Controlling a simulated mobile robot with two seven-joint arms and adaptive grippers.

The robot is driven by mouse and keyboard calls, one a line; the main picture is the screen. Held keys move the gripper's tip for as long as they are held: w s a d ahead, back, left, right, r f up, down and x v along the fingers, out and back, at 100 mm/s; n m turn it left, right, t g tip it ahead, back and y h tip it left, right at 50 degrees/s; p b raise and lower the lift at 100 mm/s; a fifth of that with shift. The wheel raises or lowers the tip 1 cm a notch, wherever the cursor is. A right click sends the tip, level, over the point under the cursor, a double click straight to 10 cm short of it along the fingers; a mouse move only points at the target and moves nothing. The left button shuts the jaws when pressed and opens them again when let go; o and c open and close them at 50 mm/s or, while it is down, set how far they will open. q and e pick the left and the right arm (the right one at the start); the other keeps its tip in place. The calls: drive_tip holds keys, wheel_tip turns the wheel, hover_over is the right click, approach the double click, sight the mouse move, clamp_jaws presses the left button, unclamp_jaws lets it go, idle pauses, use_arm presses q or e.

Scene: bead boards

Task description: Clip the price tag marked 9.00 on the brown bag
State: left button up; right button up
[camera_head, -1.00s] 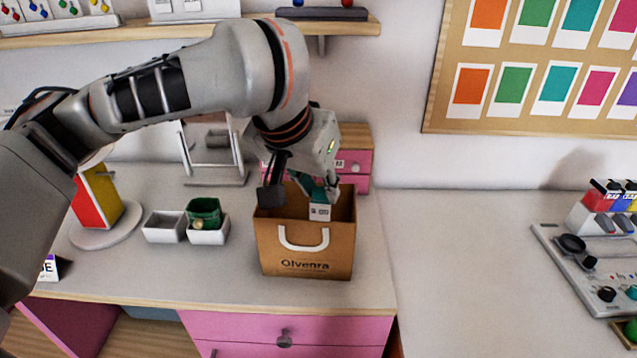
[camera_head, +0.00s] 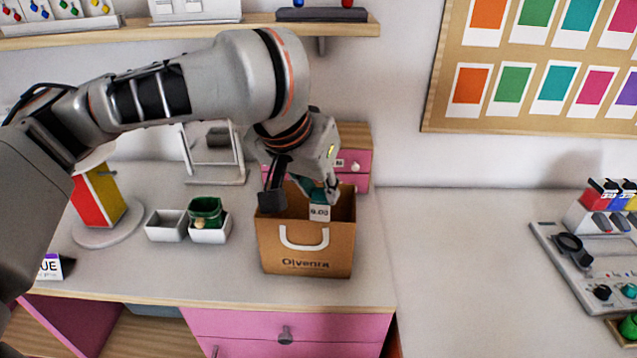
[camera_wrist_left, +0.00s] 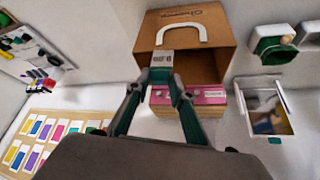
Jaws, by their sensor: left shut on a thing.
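The brown bag (camera_head: 305,240) stands upright and open on the desk, with a white handle on its front and printed lettering below. It also shows in the left wrist view (camera_wrist_left: 215,25). My left gripper (camera_head: 320,192) is over the right part of the bag's mouth, shut on the price tag (camera_head: 319,212), a small white tag that reads 9.00. The tag hangs at the bag's front rim; I cannot tell whether it touches the rim. In the left wrist view the tag (camera_wrist_left: 162,59) sits between the fingertips. My right gripper is not in view.
Pink drawers (camera_head: 354,162) stand behind the bag. A grey control board (camera_head: 590,262) is at the far right. The desk between is clear.

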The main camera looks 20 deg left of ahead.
sight(318, 210)
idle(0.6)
use_arm(q)
drive_tip(key=shift+p, duration=0.45)
drive_tip(key=shift+p, duration=0.4)
drive_tip(key=shift+f, duration=0.35)
drive_tip(key=shift+f+b, duration=0.3)
drive_tip(key=shift+f, duration=0.65)
drive_tip(key=shift+f, duration=1.1)
drive_tip(key=shift+p, duration=0.5)
idle(0.7)
